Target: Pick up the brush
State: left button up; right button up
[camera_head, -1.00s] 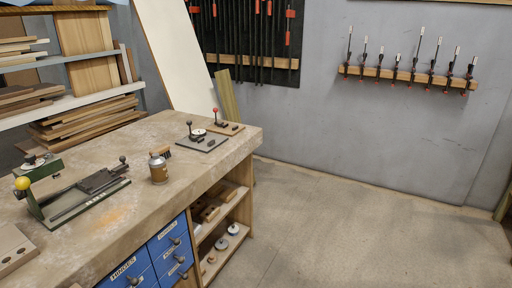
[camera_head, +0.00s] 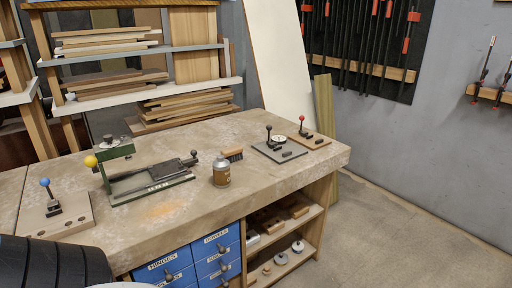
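Neither of my grippers shows in the head view.
A green press-like device (camera_head: 145,178) with a yellow knob stands left of the can. A board with a blue-knobbed lever (camera_head: 55,212) is at the front left. Plates with levers (camera_head: 279,150) sit to the right. Blue drawers (camera_head: 166,271) are below. The bench front is fairly clear.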

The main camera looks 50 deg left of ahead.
aim_at(234, 154)
jog(key=i, duration=2.45)
jog(key=u, duration=3.6)
